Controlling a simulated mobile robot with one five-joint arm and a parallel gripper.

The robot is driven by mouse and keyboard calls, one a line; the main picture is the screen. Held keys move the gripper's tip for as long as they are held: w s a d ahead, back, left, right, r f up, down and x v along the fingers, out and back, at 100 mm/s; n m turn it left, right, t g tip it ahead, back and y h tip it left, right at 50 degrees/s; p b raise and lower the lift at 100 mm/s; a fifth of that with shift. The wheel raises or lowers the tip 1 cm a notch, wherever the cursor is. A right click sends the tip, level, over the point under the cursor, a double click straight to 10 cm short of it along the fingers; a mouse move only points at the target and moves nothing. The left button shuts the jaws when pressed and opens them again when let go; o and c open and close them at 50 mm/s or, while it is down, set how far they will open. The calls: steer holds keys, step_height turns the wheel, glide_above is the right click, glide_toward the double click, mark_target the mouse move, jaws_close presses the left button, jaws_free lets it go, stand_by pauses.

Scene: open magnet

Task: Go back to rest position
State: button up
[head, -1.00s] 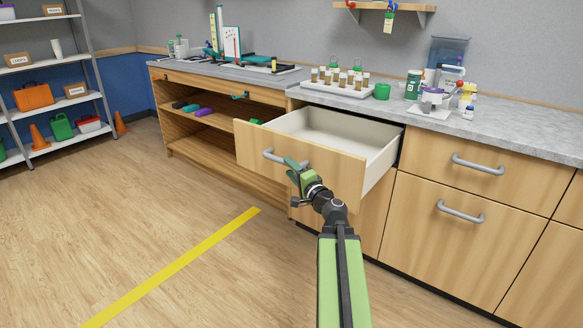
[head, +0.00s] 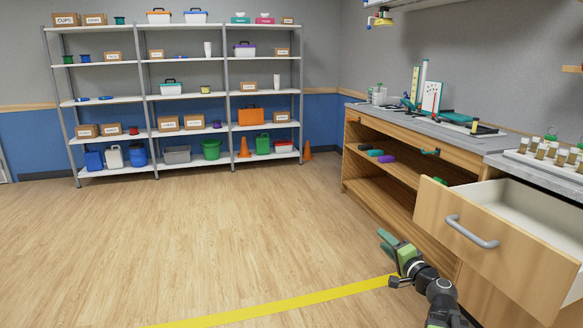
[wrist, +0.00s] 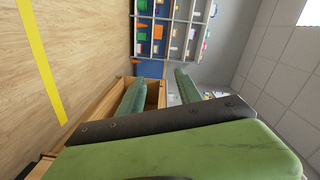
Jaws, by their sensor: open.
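My gripper (head: 388,258) is open and empty in the head view, left of the open drawer and apart from its handle. In the wrist view my gripper (wrist: 160,92) shows two green fingers spread apart with nothing between them. The wooden drawer (head: 500,258) stands pulled out at the right, with a grey bar handle (head: 470,232) on its front. The visible part of its pale inside is empty; the rest is cut off by the picture edge.
A wooden bench with open shelves (head: 385,195) stands behind my gripper. A tall shelving unit (head: 148,100) with boxes and bins lines the back wall, with orange cones (head: 244,147) at its base. A yellow stripe (head: 280,304) crosses the floor. The floor at left is clear.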

steer(key=s+a+f+n+g+y, duration=0.2)
steer(key=a+f+n+g, duration=0.25)
steer(key=a, duration=0.55)
steer(key=s+a+f+n+g+y, duration=0.1)
steer(key=a+f+n+g, duration=0.3)
steer(key=a, duration=0.7)
steer(key=s+a+f+n+g+h, duration=0.25)
steer(key=s+f, duration=0.35)
steer(key=f, duration=0.3)
steer(key=s+d+f+g+h, duration=0.6)
steer(key=s+d, duration=0.4)
steer(key=s, duration=0.1)
step_height(320, 180, up, 34)
steer(key=p, duration=3.3)
steer(key=shift+w+a+y+p, duration=0.25)
steer(key=shift+w+y+p, duration=0.05)
steer(key=shift+y+p, duration=0.05)
steer(key=shift+r, duration=0.1)
